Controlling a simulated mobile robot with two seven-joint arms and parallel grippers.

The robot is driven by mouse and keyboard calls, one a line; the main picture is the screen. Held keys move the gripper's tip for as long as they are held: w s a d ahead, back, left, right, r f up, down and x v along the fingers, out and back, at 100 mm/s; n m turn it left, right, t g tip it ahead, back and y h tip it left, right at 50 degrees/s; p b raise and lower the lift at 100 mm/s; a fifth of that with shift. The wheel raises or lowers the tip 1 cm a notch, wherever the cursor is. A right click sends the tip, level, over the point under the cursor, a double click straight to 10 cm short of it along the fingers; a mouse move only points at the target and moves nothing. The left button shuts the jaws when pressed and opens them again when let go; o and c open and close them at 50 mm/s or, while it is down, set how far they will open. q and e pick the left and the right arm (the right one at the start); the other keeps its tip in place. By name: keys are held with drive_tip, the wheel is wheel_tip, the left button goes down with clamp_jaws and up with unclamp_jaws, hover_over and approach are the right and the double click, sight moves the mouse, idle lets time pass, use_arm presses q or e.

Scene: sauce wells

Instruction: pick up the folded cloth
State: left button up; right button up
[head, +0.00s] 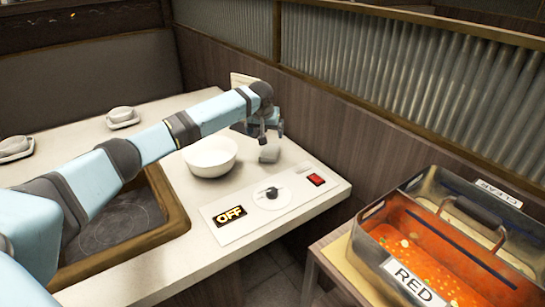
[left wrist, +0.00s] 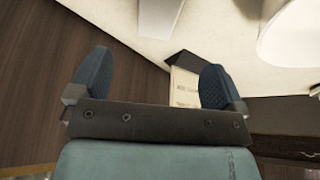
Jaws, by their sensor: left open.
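A small grey folded block, which looks like the folded cloth (head: 269,154), lies on the pale counter just right of the white bowl (head: 210,156). My left gripper (head: 264,131) is above and slightly behind it, apart from it. In the left wrist view the gripper (left wrist: 155,78) is open, with both blue fingers wide apart and nothing between them. A grey patch at the top edge there appears to be the cloth (left wrist: 160,17), beyond the fingertips. The bowl (left wrist: 292,35) is at its upper right. My right gripper is not in view.
A pale card (head: 241,79) stands behind the gripper. A wooden wall (head: 330,135) borders the counter. A soup container (head: 440,240) stands at right.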

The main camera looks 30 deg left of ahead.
use_arm(q)
drive_tip(key=b, duration=0.1)
hover_over(270, 150)
drive_tip(key=s, duration=0.3)
drive_tip(key=f, duration=0.5)
drive_tip(key=shift+d+f, duration=0.4)
drive_tip(key=b+x, duration=0.1)
drive_tip(key=x, duration=0.1)
drive_tip(key=b+x, duration=0.1)
drive_tip(key=x, duration=0.2)
drive_tip(key=shift+w+f, duration=0.1)
drive_tip(key=shift+w, duration=0.4)
drive_tip(key=shift+f, duration=0.25)
drive_tip(key=c, duration=1)
